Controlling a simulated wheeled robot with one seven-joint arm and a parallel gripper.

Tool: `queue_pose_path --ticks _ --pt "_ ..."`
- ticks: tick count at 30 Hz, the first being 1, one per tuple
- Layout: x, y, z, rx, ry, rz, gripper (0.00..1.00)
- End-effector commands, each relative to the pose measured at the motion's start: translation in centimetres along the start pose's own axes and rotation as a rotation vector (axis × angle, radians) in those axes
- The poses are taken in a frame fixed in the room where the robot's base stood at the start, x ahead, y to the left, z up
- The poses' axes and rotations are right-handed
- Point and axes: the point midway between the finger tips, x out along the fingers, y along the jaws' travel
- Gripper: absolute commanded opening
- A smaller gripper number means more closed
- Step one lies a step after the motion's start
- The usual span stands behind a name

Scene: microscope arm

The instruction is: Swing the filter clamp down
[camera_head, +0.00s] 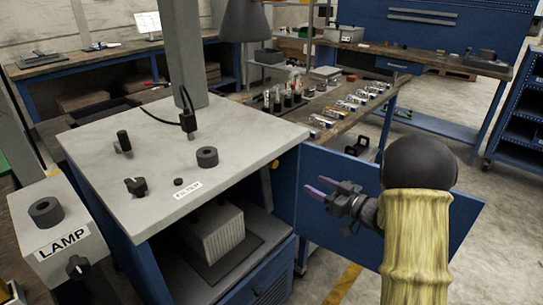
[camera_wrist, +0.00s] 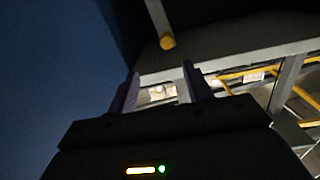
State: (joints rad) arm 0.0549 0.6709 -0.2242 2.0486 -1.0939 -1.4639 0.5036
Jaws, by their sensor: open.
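A white label reading FILTER (camera_head: 187,190) lies on the grey top of a blue cabinet (camera_head: 95,165). Near it stand a black ring (camera_head: 207,156), a black knob (camera_head: 136,186) and a short black post (camera_head: 124,140). I cannot tell which part is the filter clamp. A yellow knob (camera_head: 275,164) sits at the cabinet's right edge; a yellow round knob (camera_wrist: 167,42) also shows beyond my fingers in the wrist view. My gripper (camera_head: 320,187) is open and empty, right of the cabinet, with purple fingertips pointing left towards it.
A blue panel (camera_head: 455,215) stands behind my gripper. The cabinet's open bay holds a ribbed grey block (camera_head: 217,235). A grey box labelled LAMP (camera_head: 62,240) stands at left. A bench with bottles and vials (camera_head: 345,108) is behind. Floor shows below my gripper.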

Motion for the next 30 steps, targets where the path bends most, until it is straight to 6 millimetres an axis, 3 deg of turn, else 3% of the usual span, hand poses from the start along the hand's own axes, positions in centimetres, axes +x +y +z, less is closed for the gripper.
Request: queue_pose_path --ticks 17,30 --pt "0.7 -0.6 -0.3 0.01 0.025 -0.05 0.5" --pt "7.7 -1.0 -0.4 0.009 0.025 -0.053 0.5"
